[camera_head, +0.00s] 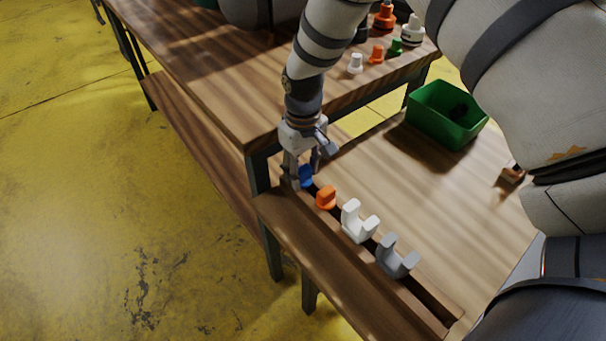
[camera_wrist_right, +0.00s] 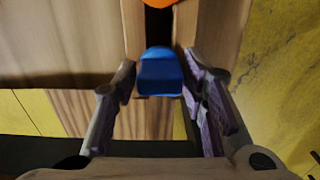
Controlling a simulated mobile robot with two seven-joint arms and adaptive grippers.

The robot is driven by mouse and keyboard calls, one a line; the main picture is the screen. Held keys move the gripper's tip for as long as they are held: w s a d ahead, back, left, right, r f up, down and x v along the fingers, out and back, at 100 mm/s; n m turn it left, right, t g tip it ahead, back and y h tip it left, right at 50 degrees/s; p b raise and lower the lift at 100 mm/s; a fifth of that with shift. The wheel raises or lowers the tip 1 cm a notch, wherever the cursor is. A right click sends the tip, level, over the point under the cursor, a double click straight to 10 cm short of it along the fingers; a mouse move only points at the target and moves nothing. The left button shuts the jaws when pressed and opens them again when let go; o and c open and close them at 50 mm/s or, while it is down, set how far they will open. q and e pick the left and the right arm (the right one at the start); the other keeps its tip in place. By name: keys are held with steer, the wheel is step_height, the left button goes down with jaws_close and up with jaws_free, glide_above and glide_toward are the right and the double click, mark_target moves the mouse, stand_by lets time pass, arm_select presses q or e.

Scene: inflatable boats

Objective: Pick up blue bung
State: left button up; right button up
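The blue bung (camera_head: 306,177) sits at the far end of the slotted wooden rack (camera_head: 335,275), partly hidden by my right gripper (camera_head: 302,172). In the right wrist view the blue bung (camera_wrist_right: 160,74) lies between the two fingertips of my right gripper (camera_wrist_right: 158,82). A gap shows on its left side; the right finger is very close to it, and I cannot tell if they touch. The right gripper is open and points down at the bung. My left gripper is not in view.
An orange piece (camera_head: 326,197), a white forked holder (camera_head: 359,222) and a grey forked holder (camera_head: 396,257) follow along the rack. A green bin (camera_head: 446,114) stands on the table. Several small plugs, including a white one (camera_head: 355,64), stand on the higher table.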

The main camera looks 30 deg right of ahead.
steer(key=c, duration=0.5)
steer(key=shift+r, duration=0.1)
steer(key=shift+c, duration=0.2)
